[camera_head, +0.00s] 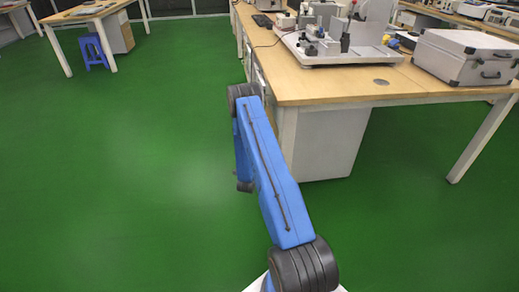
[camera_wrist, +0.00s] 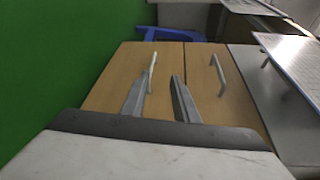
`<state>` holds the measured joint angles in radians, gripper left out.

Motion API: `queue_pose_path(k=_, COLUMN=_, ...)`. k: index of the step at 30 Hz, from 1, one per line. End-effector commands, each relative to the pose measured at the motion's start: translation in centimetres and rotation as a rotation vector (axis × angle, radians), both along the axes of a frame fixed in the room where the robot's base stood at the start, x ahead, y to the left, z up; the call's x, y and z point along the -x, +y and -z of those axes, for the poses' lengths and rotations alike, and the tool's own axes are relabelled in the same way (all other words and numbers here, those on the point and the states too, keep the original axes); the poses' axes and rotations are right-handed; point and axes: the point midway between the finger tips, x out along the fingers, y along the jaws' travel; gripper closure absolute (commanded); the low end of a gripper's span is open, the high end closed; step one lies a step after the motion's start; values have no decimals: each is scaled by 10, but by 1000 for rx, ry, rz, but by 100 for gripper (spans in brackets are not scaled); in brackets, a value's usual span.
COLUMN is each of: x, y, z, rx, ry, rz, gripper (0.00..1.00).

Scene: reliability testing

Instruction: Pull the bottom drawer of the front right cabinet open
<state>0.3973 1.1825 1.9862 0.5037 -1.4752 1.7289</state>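The front right cabinet (camera_head: 328,145) is a white box under the near end of the long desk in the head view. Its drawer side faces left and is mostly hidden behind my arm. In the wrist view, wooden drawer fronts lie side by side in a turned picture. The bottom drawer (camera_wrist: 112,88) is the one nearest the green floor and looks closed. Its pale bar handle (camera_wrist: 153,68) appears between my fingertips, closer to the left finger. I cannot tell whether they touch. My gripper (camera_wrist: 160,82) is open and empty. Another drawer handle (camera_wrist: 218,74) is to the right.
The desk (camera_head: 400,85) bears a silver case (camera_head: 465,57) and a white instrument stand (camera_head: 335,50). A desk leg (camera_head: 482,138) stands at the right. A blue stool (camera_head: 93,50) stands by a far desk. The green floor (camera_head: 120,170) to the left is clear.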

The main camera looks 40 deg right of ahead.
Motion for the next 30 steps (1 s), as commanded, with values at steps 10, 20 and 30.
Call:
queue_pose_path(k=10, x=20, y=-12, z=29, rx=13, ry=-58, rz=39, gripper=73)
queue_pose_path(k=20, x=-7, y=-49, z=32, rx=14, ry=-59, rz=39, gripper=73)
queue_pose_path(k=30, x=-43, y=-97, z=37, rx=13, ry=-59, rz=38, gripper=73)
